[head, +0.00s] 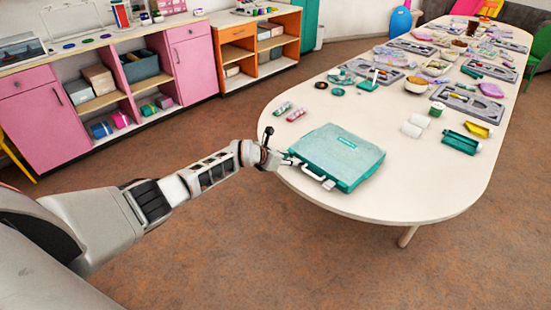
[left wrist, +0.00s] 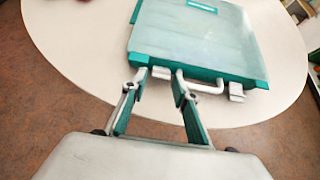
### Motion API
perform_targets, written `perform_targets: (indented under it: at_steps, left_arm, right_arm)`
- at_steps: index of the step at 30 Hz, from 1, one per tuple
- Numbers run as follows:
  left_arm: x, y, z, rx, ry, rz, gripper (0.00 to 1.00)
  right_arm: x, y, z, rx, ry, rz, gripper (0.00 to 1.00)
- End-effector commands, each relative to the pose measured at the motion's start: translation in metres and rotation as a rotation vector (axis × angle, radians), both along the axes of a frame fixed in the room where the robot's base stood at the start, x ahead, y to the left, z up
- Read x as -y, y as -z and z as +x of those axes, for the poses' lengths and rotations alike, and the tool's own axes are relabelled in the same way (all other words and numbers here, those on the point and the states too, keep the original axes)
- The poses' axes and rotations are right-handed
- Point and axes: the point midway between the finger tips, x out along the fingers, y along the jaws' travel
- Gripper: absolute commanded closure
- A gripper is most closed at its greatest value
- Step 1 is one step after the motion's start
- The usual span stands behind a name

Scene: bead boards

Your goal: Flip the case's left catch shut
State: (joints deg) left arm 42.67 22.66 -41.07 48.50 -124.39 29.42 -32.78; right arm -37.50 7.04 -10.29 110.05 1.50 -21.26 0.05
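A closed teal case (head: 340,156) lies flat near the table's front edge, with its white handle (head: 313,174) towards me. In the left wrist view, the case (left wrist: 195,35) has a pale left catch (left wrist: 162,72) and a pale right catch (left wrist: 236,92) on either side of the handle (left wrist: 200,84). I cannot tell whether the left catch is raised or flat. My left gripper (left wrist: 160,82) is open, its two fingertips apart on either side of the left catch, at the case's front edge. It also shows in the head view (head: 283,159). My right gripper is not in view.
Grey trays and other craft items fill the far table. Pink and orange cabinets (head: 190,65) stand along the wall.

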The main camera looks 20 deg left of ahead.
Motion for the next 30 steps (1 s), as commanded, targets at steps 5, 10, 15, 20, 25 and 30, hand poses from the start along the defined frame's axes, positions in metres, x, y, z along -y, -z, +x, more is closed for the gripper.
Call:
perform_targets:
  at_steps: [5, 10, 15, 20, 25, 30]
  left_arm:
    - [-0.005, -0.009, -0.016, 0.0, 0.003, 0.002, 0.71]
    - [-0.011, -0.022, -0.032, 0.0, 0.004, 0.002, 0.71]
    - [-0.019, -0.035, -0.049, -0.002, 0.002, 0.0, 0.71]
    - [-0.026, -0.046, -0.065, -0.003, 0.001, 0.001, 0.71]
    - [-0.03, -0.055, -0.075, -0.003, 0.0, 0.0, 0.71]
    - [-0.031, -0.058, -0.079, -0.003, 0.001, 0.001, 0.71]
  right_arm:
    - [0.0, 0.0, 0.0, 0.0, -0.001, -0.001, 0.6]
    - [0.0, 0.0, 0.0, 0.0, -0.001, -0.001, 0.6]
    - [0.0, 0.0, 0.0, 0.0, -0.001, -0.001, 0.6]
    - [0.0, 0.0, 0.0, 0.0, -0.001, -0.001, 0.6]
    - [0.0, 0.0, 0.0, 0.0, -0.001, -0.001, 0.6]
    - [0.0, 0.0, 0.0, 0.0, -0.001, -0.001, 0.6]
